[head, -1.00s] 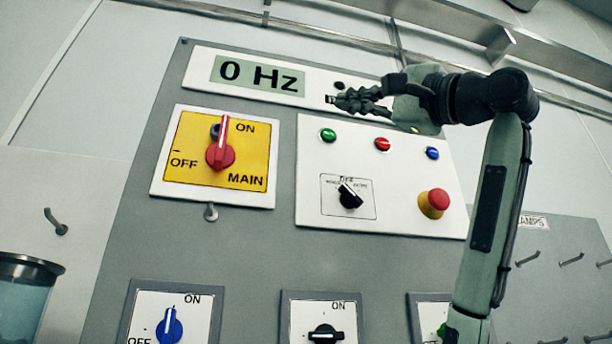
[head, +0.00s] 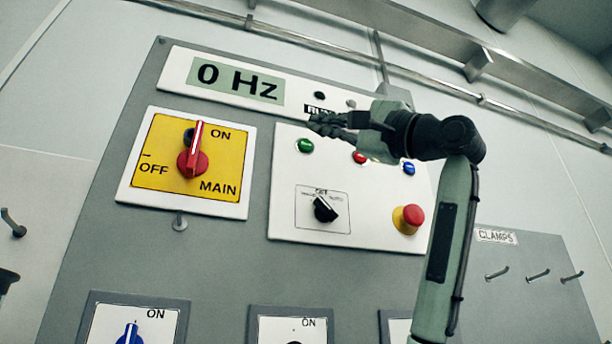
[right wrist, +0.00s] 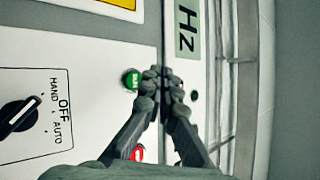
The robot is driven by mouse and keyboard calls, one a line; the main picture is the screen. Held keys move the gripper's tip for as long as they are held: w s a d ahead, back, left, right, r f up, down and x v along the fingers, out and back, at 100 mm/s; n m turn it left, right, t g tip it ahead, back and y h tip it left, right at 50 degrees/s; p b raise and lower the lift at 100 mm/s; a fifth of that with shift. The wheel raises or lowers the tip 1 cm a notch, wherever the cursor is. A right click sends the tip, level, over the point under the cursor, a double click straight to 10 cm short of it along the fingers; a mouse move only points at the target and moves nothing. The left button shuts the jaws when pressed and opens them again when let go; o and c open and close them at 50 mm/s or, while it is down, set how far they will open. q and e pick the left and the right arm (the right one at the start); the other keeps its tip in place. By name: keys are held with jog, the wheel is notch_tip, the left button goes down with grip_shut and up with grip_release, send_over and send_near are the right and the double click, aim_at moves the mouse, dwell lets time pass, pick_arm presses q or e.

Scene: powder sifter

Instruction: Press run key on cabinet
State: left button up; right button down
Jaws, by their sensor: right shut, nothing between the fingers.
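The grey cabinet (head: 225,245) carries a white display strip (head: 180,70) reading "0 Hz". At the strip's right end are a dark round key (head: 320,95) and a second one (head: 351,104). A black label (head: 316,109), seemingly starting "RU", sits below the first key, partly hidden by my right gripper. My right gripper (head: 312,124) is shut and empty, its fingertips just below that label and above the green button (head: 304,146). In the right wrist view its fingertips (right wrist: 161,76) lie between the green button (right wrist: 131,80) and a small dark key (right wrist: 194,95). Contact cannot be told. My left gripper is not in view.
The lower white panel has a red button (head: 360,157), a blue button (head: 408,168), a black selector (head: 325,209) and a red mushroom button (head: 411,216). The red main switch (head: 195,158) points to ON. Hooks (head: 538,275) stick out at right.

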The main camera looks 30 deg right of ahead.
aim_at(305, 146)
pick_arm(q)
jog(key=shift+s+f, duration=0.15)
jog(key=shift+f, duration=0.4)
pick_arm(e)
jog(key=shift+w+d, duration=0.2)
jog(key=shift+w, duration=0.55)
jog(key=shift+w+d, duration=0.2)
jog(key=shift+w, duration=0.55)
jog(key=shift+w+d, duration=0.1)
jog(key=shift+w, duration=0.3)
pick_arm(q)
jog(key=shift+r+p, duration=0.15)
jog(key=shift+p, duration=0.15)
pick_arm(e)
jog(key=shift+w+d, duration=0.1)
jog(key=shift+w, duration=0.35)
jog(key=shift+s, duration=0.15)
dwell(0.3)
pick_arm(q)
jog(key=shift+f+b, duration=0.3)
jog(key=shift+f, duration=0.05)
pick_arm(e)
jog(key=shift+s+a, duration=0.2)
jog(key=shift+s, duration=0.45)
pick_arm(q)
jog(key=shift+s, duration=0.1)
